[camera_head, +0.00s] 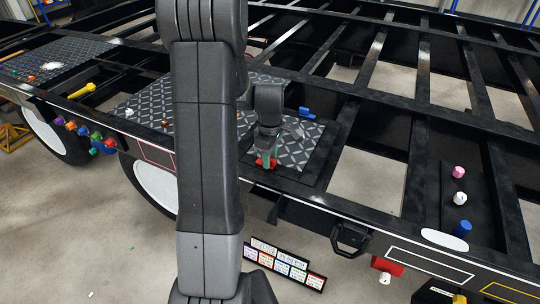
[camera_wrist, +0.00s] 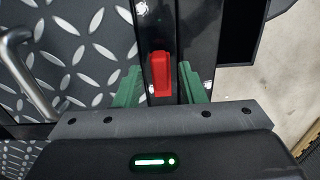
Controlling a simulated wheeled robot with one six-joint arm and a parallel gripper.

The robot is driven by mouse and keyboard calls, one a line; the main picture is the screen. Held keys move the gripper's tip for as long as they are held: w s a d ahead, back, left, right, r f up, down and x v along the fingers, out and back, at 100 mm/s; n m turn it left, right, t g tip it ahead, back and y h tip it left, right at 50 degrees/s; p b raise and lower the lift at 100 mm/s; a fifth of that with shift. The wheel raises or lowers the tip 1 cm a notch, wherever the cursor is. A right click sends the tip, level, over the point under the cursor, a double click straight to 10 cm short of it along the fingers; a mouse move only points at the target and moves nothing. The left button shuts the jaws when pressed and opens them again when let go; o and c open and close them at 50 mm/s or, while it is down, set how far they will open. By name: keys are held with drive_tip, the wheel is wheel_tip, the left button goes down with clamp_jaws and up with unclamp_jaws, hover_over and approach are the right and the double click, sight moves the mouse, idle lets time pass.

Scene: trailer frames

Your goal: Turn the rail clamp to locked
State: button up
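A red handle, apparently the rail clamp's (camera_wrist: 160,73), sits on the black rail (camera_wrist: 166,25) in the wrist view, its long side running roughly along the picture's vertical. My gripper (camera_wrist: 158,84) has green fingers on both sides of it, with gaps visible, so it is open around the handle and does not seem to touch it. In the head view my gripper (camera_head: 266,159) points down at the frame's edge, and a bit of the red handle (camera_head: 273,162) shows beside the fingers. Most of the clamp is hidden there, and no lock marking is legible.
Diamond plate (camera_head: 300,150) lies beside the rail, with a blue item (camera_head: 307,113) on it. A bent metal bar (camera_wrist: 26,75) shows left in the wrist view. A black latch (camera_head: 349,239), a red box (camera_head: 388,265) and label boards (camera_head: 285,264) are along the near side.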

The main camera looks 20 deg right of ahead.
clamp_jaws()
drive_tip(key=shift+m, duration=0.3)
drive_tip(key=m+b, duration=0.1)
drive_tip(key=m, duration=0.2)
drive_tip(key=shift+m, duration=0.3)
drive_tip(key=m+b, duration=0.1)
drive_tip(key=m, duration=0.3)
drive_tip(key=shift+m, duration=0.3)
drive_tip(key=m, duration=0.4)
drive_tip(key=shift+b, duration=0.3)
drive_tip(key=m, duration=0.5)
drive_tip(key=shift+r, duration=0.1)
